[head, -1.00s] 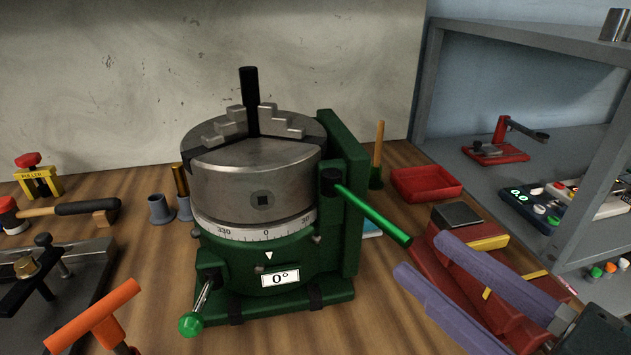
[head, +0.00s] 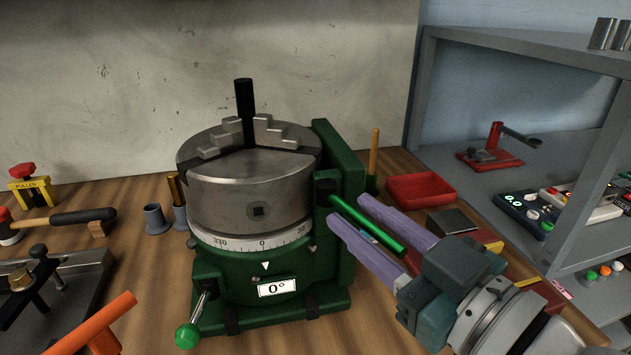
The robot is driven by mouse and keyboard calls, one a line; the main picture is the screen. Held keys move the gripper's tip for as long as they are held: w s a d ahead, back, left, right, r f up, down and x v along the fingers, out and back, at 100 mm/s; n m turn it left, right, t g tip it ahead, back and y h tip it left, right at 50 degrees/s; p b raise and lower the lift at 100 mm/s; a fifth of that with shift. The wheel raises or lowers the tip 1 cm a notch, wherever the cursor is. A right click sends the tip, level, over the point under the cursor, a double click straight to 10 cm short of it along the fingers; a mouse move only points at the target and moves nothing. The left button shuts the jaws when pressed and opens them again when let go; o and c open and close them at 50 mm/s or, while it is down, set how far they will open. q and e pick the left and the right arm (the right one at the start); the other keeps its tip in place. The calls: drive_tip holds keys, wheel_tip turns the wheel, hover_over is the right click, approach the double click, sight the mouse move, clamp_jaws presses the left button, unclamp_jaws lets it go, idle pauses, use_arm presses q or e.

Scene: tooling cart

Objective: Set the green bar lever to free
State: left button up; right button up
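The green bar lever (head: 372,226) sticks out from a black hub on the right side of the green rotary table (head: 333,270), slanting down to the right. My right gripper (head: 345,210) is open, with its purple fingers on either side of the bar and its tips near the hub. I cannot tell whether the fingers touch the bar. A second lever with a green ball knob (head: 187,335) is at the table's lower left. The table's label reads 0°. My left gripper is not in view.
A red tray (head: 421,189) and a wooden-handled tool (head: 374,155) stand behind the lever. A grey shelf (head: 480,185) is at the right. Orange-handled tool (head: 90,325), hammer (head: 70,217) and yellow puller (head: 32,190) lie left.

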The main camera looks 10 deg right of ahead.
clamp_jaws()
idle(1.1)
